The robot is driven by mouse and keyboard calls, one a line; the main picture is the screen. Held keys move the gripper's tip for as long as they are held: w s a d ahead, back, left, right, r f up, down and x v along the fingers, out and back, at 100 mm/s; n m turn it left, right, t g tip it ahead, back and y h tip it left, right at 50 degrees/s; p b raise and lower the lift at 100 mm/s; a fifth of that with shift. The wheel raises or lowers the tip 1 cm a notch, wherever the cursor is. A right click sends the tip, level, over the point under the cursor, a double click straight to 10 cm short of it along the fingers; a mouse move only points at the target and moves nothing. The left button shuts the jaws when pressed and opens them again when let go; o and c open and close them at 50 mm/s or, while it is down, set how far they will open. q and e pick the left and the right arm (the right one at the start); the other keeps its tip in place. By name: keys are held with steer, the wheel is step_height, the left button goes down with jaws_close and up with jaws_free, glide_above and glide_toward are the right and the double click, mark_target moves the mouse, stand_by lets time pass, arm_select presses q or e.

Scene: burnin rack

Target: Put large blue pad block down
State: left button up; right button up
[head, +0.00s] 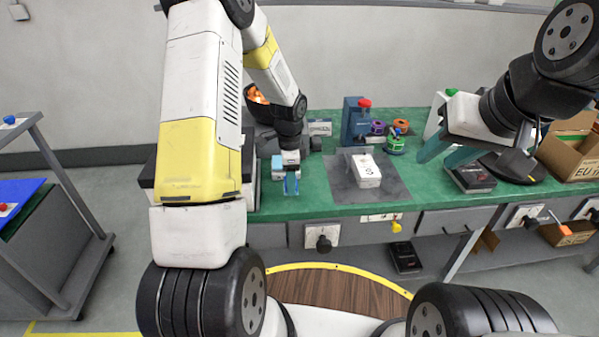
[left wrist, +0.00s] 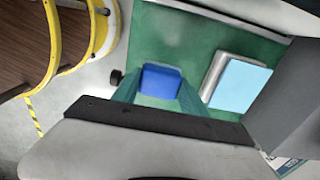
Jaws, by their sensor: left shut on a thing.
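The large blue pad block (left wrist: 162,82) sits between the teal fingers of my left gripper (left wrist: 158,95) in the left wrist view. My left gripper (head: 291,186) points down near the front edge of the green table top (head: 325,198), shut on the block. In the head view only a small blue patch shows between its fingers. I cannot tell whether the block touches the table. My right gripper (head: 446,152) is at the right, its two teal fingers apart with nothing seen between them.
A light-blue-topped block (left wrist: 240,83) stands beside the held block. A white box (head: 366,171) lies on a grey mat (head: 392,185). Coloured spools (head: 396,142) stand behind it. A cardboard box (head: 572,153) is at the far right. Some green surface is free between the gripper and the mat.

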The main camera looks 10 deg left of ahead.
arm_select(q)
steer(key=shift+w+f, duration=0.15)
steer(key=shift+f, duration=0.75)
steer(key=shift+w+f, duration=0.1)
steer(key=shift+f, duration=0.75)
steer(key=shift+f, duration=0.1)
steer(key=o, duration=1.2)
